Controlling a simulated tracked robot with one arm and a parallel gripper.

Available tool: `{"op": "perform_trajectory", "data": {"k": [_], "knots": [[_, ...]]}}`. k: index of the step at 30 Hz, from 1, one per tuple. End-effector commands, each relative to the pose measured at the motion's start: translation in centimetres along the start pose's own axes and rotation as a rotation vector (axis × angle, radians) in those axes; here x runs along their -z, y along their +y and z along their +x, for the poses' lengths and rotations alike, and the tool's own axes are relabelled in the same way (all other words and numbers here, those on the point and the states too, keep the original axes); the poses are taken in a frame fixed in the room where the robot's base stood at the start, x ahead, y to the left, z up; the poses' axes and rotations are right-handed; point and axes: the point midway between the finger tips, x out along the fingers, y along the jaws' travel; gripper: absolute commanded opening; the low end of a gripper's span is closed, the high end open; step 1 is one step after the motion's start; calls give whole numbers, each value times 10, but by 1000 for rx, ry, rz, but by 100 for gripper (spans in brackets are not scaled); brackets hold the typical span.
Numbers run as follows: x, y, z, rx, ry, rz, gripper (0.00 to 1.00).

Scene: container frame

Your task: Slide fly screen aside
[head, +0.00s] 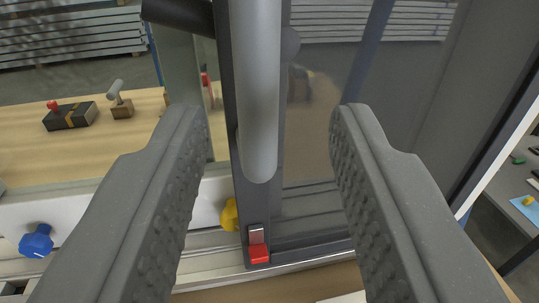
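The fly screen (325,130) is a dark-framed sliding panel with a see-through mesh, right of the picture's middle. Its dark upright frame (240,160) carries a long grey vertical bar handle (258,90). A red latch (258,252) with a metal tab sits at the foot of that upright. My gripper (270,120) is open, with one textured finger on each side of the handle. Clear gaps show between both fingers and the handle in the picture. Whether the fingertips reach as far as the handle is hard to tell.
Left of the upright the opening is clear, with a wooden surface behind holding a black box (70,116) and a small wooden block with a grey lever (121,107). A blue knob (37,241) and a yellow knob (229,215) sit by the sill. A dark table (510,195) stands far right.

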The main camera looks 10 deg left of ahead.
Motion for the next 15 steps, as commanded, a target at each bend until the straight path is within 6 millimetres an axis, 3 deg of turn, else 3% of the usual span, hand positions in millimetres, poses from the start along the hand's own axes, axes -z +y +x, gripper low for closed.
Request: {"op": "perform_trajectory", "data": {"k": [15], "knots": [[-2, 2, -63, -3, -1, 2, 37]]}}
